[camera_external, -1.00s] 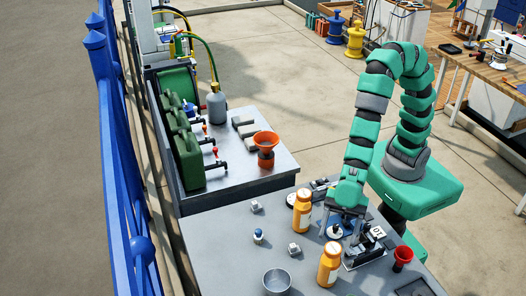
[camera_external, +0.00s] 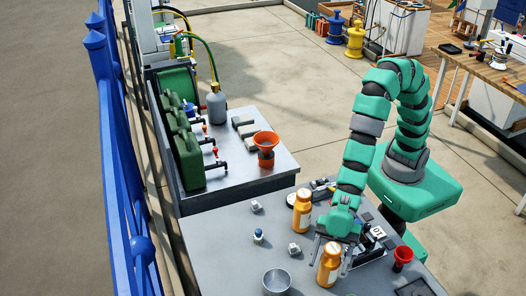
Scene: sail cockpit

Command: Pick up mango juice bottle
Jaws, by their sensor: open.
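Two similar orange bottles with whitish caps stand upright on the grey table (camera_external: 222,253). The nearer orange bottle (camera_external: 329,265) is at the front, and the other orange bottle (camera_external: 302,211) stands behind it to the left. Their labels are too small to read, so I cannot tell which is mango juice. My gripper (camera_external: 333,262) is open and points down at the nearer bottle. Its fingers show to the left and right of that bottle's upper part. Whether they touch it I cannot tell.
A metal cup (camera_external: 277,281) stands left of the nearer bottle. The table's left front is mostly clear.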

